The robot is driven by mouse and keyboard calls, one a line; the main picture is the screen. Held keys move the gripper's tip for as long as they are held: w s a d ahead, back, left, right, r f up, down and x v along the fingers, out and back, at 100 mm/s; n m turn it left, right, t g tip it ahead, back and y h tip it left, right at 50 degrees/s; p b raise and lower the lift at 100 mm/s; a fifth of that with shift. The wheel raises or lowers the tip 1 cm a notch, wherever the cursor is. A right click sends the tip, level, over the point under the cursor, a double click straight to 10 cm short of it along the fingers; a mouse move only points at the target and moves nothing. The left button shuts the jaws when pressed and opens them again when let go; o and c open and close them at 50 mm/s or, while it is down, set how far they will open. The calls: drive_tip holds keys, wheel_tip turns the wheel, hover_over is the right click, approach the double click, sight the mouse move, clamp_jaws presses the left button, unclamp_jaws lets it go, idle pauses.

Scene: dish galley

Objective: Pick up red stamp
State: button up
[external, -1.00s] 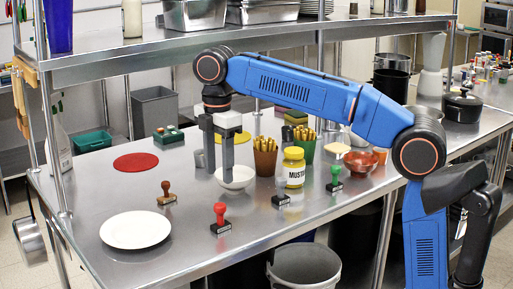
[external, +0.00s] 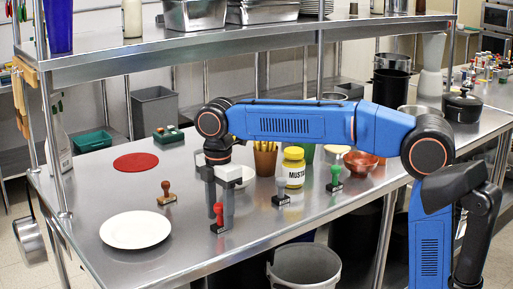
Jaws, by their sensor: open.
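The red stamp (external: 219,217) stands upright on the steel table, with a red knob handle and a dark base. My gripper (external: 219,208) points down at the stamp, its two grey fingers apart. In this view one finger shows on each side of the red handle. I cannot tell whether either finger touches it. The gripper is open and holds nothing visible.
A brown-handled stamp (external: 166,196) and a white plate (external: 136,230) are to the left. A dark stamp (external: 281,197), a mustard jar (external: 293,168) and a green stamp (external: 334,181) are to the right.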

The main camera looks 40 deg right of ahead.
drive_tip(key=shift+f, duration=0.75)
drive_tip(key=shift+c, duration=0.4)
drive_tip(key=c, duration=1)
drive_tip(key=shift+r, duration=0.15)
